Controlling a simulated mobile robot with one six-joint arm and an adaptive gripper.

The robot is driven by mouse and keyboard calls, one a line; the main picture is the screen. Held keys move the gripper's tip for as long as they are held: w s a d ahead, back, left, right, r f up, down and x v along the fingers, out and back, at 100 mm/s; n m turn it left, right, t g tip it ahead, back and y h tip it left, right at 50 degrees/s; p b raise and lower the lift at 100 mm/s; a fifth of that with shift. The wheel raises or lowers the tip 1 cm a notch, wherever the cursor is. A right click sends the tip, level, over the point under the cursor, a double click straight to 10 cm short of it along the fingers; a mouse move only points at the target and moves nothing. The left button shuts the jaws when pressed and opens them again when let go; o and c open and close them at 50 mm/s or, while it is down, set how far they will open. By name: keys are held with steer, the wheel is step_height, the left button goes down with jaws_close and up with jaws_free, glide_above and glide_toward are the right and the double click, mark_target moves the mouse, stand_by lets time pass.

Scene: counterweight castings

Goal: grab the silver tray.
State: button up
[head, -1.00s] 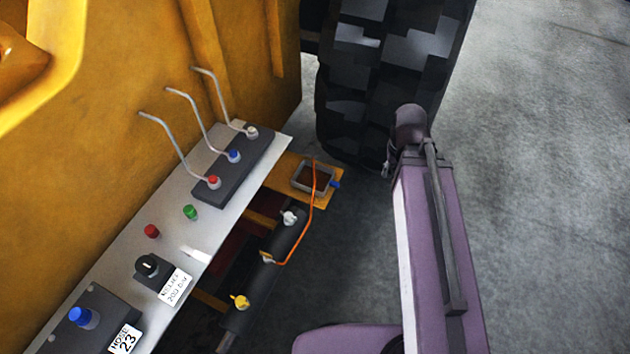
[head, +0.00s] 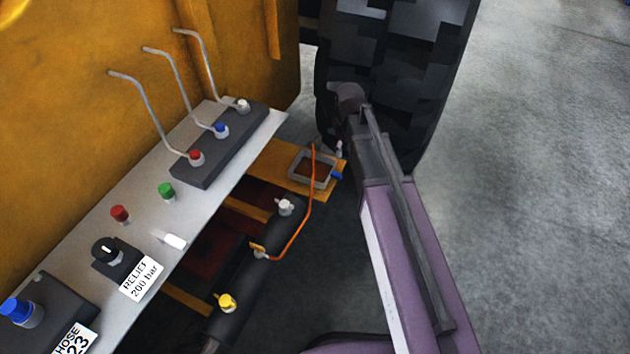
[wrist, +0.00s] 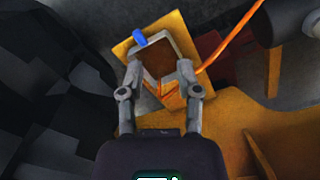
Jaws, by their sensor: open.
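The silver tray (head: 306,181) is a small square tray with a grey rim and a brown inside. It sits on a yellow plate beyond the end of the control panel, and a blue piece (head: 336,176) is at its edge. In the wrist view the tray (wrist: 177,45) lies ahead of my gripper (wrist: 158,77), which is open and empty. Its two fingertips overlap the tray's near sides in the picture; I cannot tell whether they touch it.
An orange hose (head: 311,213) runs past the tray to a dark cylinder (head: 256,277) with valves. The control panel (head: 185,225) with levers (head: 133,82) stands at left. A big black tire (head: 395,60) stands behind my arm. Open grey floor (head: 540,180) lies at right.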

mark_target(309, 180)
steer(key=w+a+f+n+b, duration=0.5)
steer(key=w+a+f+b, duration=0.1)
steer(key=a+f+b, duration=0.3)
steer(key=a+f, duration=0.1)
steer(key=a, duration=0.1)
steer(key=shift+w+a+f+n, duration=0.2)
steer(key=shift+a+n, duration=0.1)
steer(key=shift+a, duration=0.05)
step_height(309, 180, down, 9)
steer(key=b, duration=0.8)
steer(key=shift+r, duration=0.15)
steer(key=shift+b, duration=0.35)
steer(key=shift+w+f+b, duration=0.1)
steer(key=shift+f+b, duration=2.4)
steer(key=shift+f, duration=0.1)
steer(key=shift+d, duration=0.1)
steer(key=shift+c, duration=0.2)
jaws_close()
